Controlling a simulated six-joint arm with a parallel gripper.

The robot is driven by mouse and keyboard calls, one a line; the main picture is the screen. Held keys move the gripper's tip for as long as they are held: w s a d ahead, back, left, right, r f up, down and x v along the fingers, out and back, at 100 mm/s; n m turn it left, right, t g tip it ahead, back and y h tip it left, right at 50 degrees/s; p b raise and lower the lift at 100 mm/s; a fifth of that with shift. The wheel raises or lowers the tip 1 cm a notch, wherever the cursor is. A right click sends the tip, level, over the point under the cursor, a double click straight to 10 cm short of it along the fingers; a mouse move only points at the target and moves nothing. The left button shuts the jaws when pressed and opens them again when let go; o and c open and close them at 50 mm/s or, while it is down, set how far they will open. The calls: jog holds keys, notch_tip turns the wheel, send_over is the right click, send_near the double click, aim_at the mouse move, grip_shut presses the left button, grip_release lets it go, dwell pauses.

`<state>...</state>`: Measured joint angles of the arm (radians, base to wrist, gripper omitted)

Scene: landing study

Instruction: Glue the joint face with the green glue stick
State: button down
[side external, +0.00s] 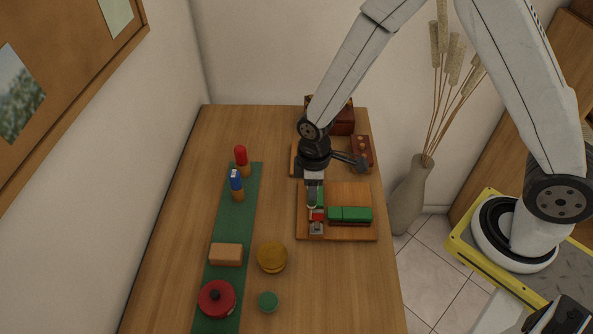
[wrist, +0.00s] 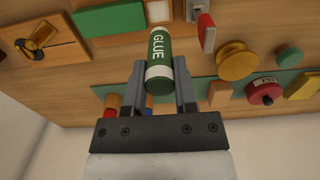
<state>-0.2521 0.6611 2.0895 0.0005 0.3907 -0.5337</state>
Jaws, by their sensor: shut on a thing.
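My gripper (side external: 314,190) points down over the wooden board (side external: 360,194). In the wrist view my gripper (wrist: 160,80) is shut on the green glue stick (wrist: 159,48), with a finger on each side of it. The stick is marked GLUE and has white bands. A pale piece (wrist: 158,12) shows at its far end; I cannot tell whether it is the glue tip or part of the work. A green block (side external: 350,214) lies on the board, right of the stick, and also shows in the wrist view (wrist: 109,19). I cannot make out the joint face or any contact with it.
A red and grey fitting (side external: 316,227) stands close to the gripper on the board's near left. A green strip (side external: 235,220) carries a red-topped piece (side external: 241,154), a blue one (side external: 237,181), a wooden block (side external: 226,254) and a red tin (side external: 216,299). A mustard round piece (side external: 271,257) stands beside it.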

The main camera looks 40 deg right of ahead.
jog(key=shift+r, duration=1.8)
jog(key=shift+a, duration=0.1)
